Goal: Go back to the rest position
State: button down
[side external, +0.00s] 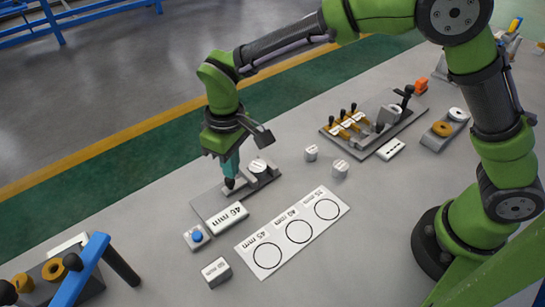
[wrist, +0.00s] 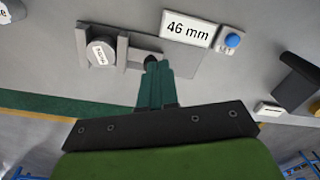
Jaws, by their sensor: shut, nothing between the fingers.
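My gripper (side external: 230,183) is shut and empty, low over the grey fixture plate (side external: 209,204). In the wrist view my gripper (wrist: 152,64) has its dark tips beside the fixture's bar. I cannot tell whether the tips touch the plate. A grey cylinder (side external: 258,166) with a white label sits in the holder on the fixture, to the right of my gripper. It also shows in the wrist view (wrist: 101,51), left of the fingers. A "46 mm" sign (side external: 226,217) lies at the plate's front edge, and a blue button (side external: 197,236) is beside it.
A white card (side external: 293,232) with three circles lies in front, empty. A lever fixture (side external: 374,125) is at the right, and a blue-handled device (side external: 85,268) at the lower left.

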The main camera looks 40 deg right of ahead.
jog(key=s+d+r+m+t, duration=0.2)
jog(key=s+d+r+m, duration=0.1)
jog(key=s+d+r, duration=0.2)
jog(key=s+d+r+m+t+y, duration=0.1)
jog(key=s+d+r, duration=0.4)
jog(key=d, duration=0.5)
jog(key=s+d+r+m+t, duration=0.4)
jog(key=s+d+r, duration=0.1)
jog(key=d, duration=0.3)
jog(key=shift+s+d+r+m+y, duration=0.2)
jog(key=shift+s+m+y, duration=0.1)
jog(key=shift+s+m, duration=0.1)
